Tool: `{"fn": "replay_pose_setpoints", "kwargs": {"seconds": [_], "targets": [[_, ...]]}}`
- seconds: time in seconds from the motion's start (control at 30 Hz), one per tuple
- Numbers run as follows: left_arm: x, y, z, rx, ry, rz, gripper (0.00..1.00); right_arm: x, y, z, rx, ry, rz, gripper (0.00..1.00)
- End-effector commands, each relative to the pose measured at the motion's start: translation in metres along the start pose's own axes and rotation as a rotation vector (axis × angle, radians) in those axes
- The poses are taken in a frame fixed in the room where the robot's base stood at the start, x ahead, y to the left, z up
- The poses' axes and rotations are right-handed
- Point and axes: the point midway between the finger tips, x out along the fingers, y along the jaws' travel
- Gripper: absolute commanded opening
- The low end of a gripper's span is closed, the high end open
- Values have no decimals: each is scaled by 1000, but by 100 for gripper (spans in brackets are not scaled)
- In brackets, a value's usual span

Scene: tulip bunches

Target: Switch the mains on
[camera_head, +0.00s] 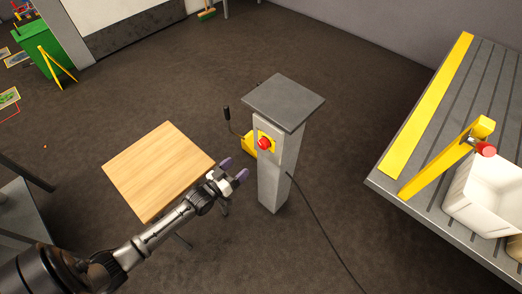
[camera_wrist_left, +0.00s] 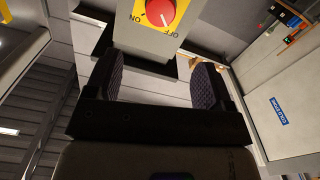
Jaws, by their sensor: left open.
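A grey pedestal (camera_head: 270,172) with a flat dark top stands in the middle of the head view. On its side is a yellow plate with a red rotary switch (camera_head: 264,143). In the left wrist view the red switch (camera_wrist_left: 161,12) shows at the top edge, with the words OFF and ON on its yellow plate (camera_wrist_left: 140,14); which way it points is hard to tell. My left gripper (camera_head: 234,170) is open and empty, a little below and left of the switch, apart from it. Its two dark fingers also show in the left wrist view (camera_wrist_left: 158,82). My right gripper is not in view.
A wooden-topped table (camera_head: 158,170) stands left of the pedestal, close to my left arm. A yellow device with a black lever (camera_head: 228,120) is behind the pedestal. A black cable (camera_head: 322,222) runs along the floor. A grey slatted bench (camera_head: 440,110) with a white bin (camera_head: 480,195) is at right.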

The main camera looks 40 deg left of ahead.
Motion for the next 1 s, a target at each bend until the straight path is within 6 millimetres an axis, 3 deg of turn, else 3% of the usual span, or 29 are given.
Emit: {"fn": "replay_pose_setpoints", "kwargs": {"seconds": [0.6,0.8,1.0], "targets": [[101,-1,2,-1,7,1,76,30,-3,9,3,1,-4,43],[123,-1,1,-1,5,0,76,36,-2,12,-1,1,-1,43],[134,-1,1,-1,4,0,76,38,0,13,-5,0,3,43]]}}
